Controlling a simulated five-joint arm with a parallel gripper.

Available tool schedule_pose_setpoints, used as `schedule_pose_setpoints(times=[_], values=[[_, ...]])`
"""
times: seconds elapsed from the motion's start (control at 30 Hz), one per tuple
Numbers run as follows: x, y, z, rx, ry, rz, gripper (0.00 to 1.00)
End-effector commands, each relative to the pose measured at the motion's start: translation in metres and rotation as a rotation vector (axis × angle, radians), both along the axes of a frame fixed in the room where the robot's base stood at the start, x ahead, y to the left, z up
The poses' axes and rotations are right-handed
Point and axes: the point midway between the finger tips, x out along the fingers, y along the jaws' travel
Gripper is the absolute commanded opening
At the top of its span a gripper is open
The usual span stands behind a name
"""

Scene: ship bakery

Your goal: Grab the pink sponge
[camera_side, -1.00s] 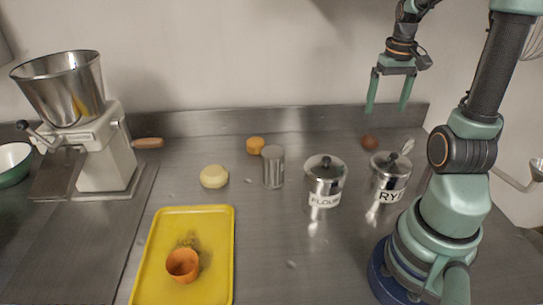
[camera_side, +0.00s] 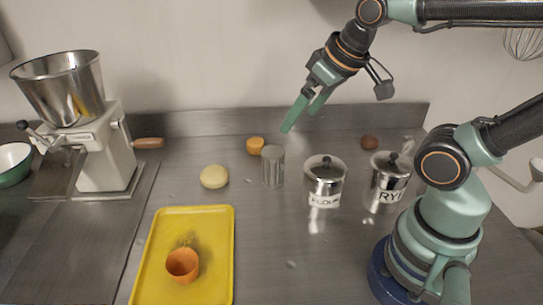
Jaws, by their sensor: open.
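I see no pink sponge in the side view. My gripper (camera_side: 300,120) is open and empty, hanging above the back of the steel counter, tilted down and to the left. A pale yellow round lump (camera_side: 214,176) lies left of the can. A small reddish-brown lump (camera_side: 369,142) sits at the back right.
A flour canister (camera_side: 324,184) and a rye canister (camera_side: 388,180) stand right of the can. A yellow tray (camera_side: 218,285) holds an orange-brown cup (camera_side: 182,265). A grain mill (camera_side: 105,155) and a green-white bowl (camera_side: 14,165) are at left. The front middle counter is mostly clear.

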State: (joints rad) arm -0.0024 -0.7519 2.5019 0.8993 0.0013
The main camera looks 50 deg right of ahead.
Motion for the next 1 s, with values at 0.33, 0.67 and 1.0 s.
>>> schedule_pose_setpoints(times=[0.33,0.67,1.0], values=[[0.003,-0.01,-0.002,0.019,0.017,-0.071,1.0],[0.002,-0.137,-0.036,0.26,0.168,-0.97,1.0],[-0.067,-0.268,-0.094,0.511,0.24,-1.996,1.0]])
